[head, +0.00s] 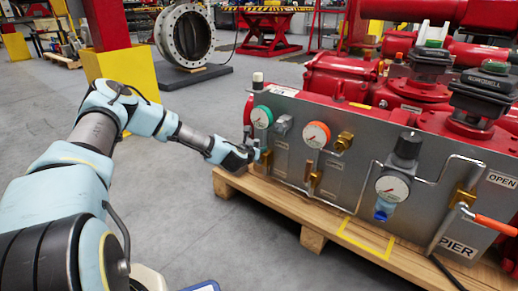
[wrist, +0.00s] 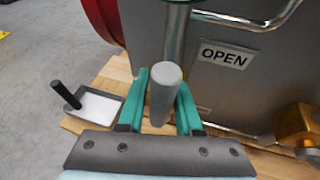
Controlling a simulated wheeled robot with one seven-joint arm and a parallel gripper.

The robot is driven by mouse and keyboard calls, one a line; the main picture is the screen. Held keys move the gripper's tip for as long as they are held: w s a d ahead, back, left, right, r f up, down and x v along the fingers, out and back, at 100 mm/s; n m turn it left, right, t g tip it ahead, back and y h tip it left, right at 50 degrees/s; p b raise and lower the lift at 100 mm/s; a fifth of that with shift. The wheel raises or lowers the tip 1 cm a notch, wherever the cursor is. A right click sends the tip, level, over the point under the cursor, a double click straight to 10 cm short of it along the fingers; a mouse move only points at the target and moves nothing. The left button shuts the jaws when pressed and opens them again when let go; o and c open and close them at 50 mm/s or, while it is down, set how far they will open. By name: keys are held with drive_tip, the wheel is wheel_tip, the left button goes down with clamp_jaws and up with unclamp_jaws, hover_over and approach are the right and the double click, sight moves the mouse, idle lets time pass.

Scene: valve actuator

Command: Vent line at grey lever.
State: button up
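The grey lever (wrist: 163,98) shows in the wrist view as a rounded rod with its end towards the camera. My gripper (wrist: 165,100) has its teal fingers on either side of this lever. Whether both fingers press on it I cannot tell. In the head view my gripper (head: 254,150) is at the left end of the grey valve panel (head: 335,180), low beside the green-rimmed gauge (head: 262,117). The lever cannot be made out there, as my gripper covers that spot. A plate reading OPEN (wrist: 226,57) is on the grey surface right of the lever in the wrist view.
The panel stands on a wooden pallet (head: 310,237) with red actuators behind it. A metal pipe (wrist: 176,30) and a brass fitting (wrist: 297,123) are close to my gripper. A grey tray with a black handle (wrist: 66,95) is at left. An orange-handled lever (head: 490,220) is far right.

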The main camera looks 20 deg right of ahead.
drive_tip(key=o, duration=0.3)
drive_tip(key=p+v, duration=0.3)
drive_tip(key=v, duration=0.7)
drive_tip(key=shift+s+a+r, duration=0.1)
drive_tip(key=shift+s+a, duration=0.1)
drive_tip(key=shift+s, duration=0.1)
